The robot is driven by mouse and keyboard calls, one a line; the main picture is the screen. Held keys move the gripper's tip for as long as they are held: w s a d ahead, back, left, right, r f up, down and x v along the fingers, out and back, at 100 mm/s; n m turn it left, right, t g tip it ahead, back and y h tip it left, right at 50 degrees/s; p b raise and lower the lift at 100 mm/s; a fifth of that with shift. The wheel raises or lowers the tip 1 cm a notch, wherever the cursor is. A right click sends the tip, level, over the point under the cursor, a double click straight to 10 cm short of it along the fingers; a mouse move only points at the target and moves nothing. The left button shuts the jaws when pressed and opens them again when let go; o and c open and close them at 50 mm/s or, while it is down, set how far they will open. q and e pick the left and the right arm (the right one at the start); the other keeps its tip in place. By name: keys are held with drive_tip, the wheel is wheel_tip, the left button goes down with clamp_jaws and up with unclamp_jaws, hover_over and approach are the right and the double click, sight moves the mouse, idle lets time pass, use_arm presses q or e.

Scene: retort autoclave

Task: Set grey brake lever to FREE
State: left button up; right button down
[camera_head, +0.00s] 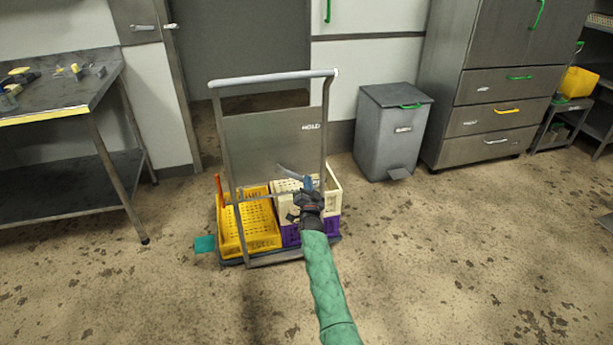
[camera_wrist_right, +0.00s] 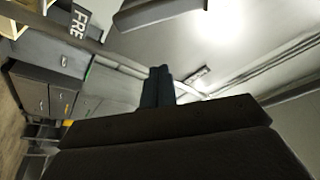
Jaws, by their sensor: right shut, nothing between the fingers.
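The trolley (camera_head: 272,75) stands mid-floor with a tall grey frame and a flat panel. A white HOLD label (camera_head: 311,127) is on the panel's upper right. A short grey lever (camera_head: 289,171) slants below it, just left of and above my right gripper (camera_head: 308,183). In the right wrist view a grey bar, likely this lever (camera_wrist_right: 158,12), crosses the top, apart from the fingertips (camera_wrist_right: 158,72). A label reading FRE (camera_wrist_right: 79,21), cut off, shows at upper left there. My right gripper is shut and empty. Whether it touches the lever is unclear. My left gripper is out of view.
The trolley carries a yellow crate (camera_head: 262,240) and a cream crate (camera_head: 333,190) over a purple one (camera_head: 291,237). A steel table (camera_head: 75,100) stands left, a grey bin (camera_head: 392,135) and drawer cabinet (camera_head: 485,118) at the back right.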

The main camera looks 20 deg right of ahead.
drive_tip(key=v, duration=0.4)
idle(0.5)
